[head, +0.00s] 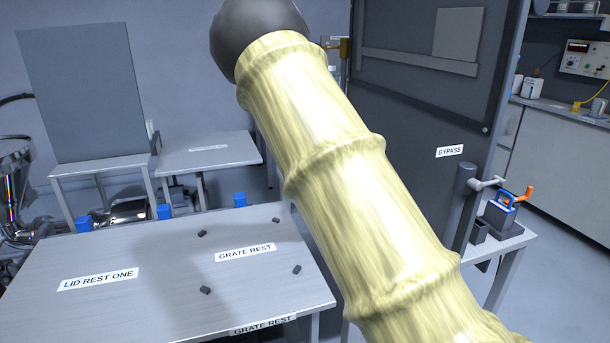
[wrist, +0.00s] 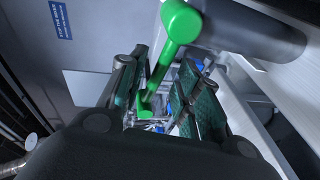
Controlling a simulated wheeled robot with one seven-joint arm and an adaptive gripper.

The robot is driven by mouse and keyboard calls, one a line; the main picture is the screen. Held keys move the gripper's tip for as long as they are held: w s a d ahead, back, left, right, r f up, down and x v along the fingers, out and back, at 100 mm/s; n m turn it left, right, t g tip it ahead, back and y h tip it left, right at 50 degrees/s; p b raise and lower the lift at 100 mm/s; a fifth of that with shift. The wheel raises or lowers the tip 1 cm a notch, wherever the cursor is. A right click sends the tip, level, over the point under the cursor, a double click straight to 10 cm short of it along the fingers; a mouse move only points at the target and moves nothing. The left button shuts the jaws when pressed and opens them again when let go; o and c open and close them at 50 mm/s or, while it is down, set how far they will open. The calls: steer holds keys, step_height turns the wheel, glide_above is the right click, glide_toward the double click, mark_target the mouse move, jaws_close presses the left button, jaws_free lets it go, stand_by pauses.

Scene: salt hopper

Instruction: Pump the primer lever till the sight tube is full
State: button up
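In the wrist view my gripper (wrist: 160,88) is open, its two dark green ribbed pads apart. A bright green lever (wrist: 161,68) with a thick rounded upper end runs down between or just beyond the pads; I cannot tell whether either pad touches it. No label on it can be read, so I cannot confirm it is the primer lever. In the head view my pale yellow sleeved arm crosses the middle, and my gripper is out of sight. I cannot make out a sight tube in either view.
A grey table (head: 160,270) marked LID REST ONE and GRATE REST fills the lower left. A dark panel (head: 420,100) with a BYPASS label (head: 450,151) stands right of my arm. A blue and orange device (head: 508,203) sits on a small stand. A grey cylinder (wrist: 255,38) lies beside the lever.

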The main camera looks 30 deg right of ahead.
steer(key=shift+a, duration=0.1)
steer(key=s+r, duration=0.2)
steer(key=s, duration=0.9)
steer(key=shift+s, duration=0.35)
steer(key=shift+r, duration=0.1)
